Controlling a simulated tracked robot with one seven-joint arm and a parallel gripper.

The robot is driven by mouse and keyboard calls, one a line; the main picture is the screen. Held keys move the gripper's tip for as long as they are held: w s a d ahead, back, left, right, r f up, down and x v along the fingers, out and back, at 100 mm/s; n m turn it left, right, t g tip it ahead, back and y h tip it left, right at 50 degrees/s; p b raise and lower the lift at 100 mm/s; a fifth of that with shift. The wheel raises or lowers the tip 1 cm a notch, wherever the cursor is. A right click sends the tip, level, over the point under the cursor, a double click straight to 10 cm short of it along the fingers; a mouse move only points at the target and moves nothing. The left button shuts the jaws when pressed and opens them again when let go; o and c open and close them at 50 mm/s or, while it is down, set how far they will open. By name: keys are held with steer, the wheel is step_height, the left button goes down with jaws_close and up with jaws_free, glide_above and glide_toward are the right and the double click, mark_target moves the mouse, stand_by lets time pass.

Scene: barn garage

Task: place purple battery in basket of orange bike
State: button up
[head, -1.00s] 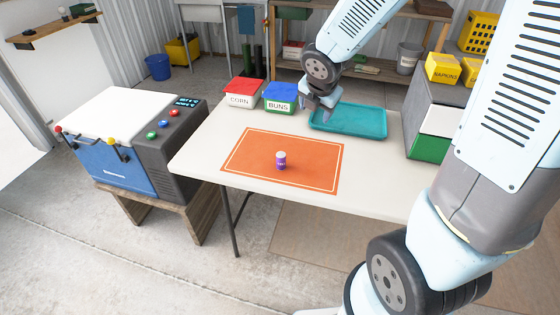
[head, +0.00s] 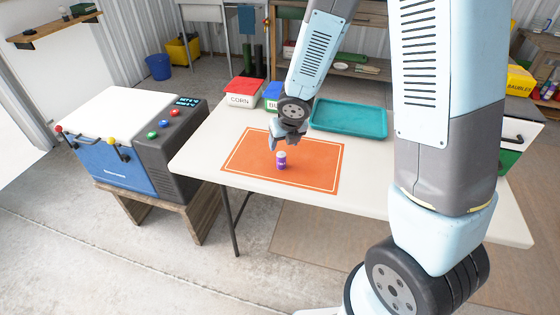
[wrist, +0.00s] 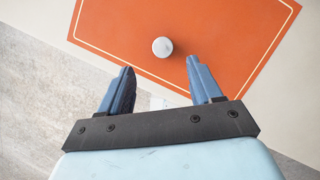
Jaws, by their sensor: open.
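The purple battery (head: 281,160) stands upright on the orange mat (head: 240,165) on the white table. It has a pale top. In the wrist view the battery's round top (wrist: 162,47) lies beyond the fingertips, roughly midway between them. My gripper (head: 286,141) hangs over the mat, just above and behind the battery in the head view. In the wrist view my gripper (wrist: 158,75) is open with nothing between its fingers. No orange bike or basket on one shows in these frames.
A teal tray (head: 350,130), a red-lidded CORN bin (head: 245,99) and a blue-lidded bin (head: 271,103), partly behind my arm, stand at the table's back. A blue cooler (head: 112,168) stands left.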

mark_target(282, 154)
steer(key=shift+d+x, duration=0.2)
steer(key=shift+x, duration=5.8)
jaws_close()
steer(key=shift+r, duration=0.1)
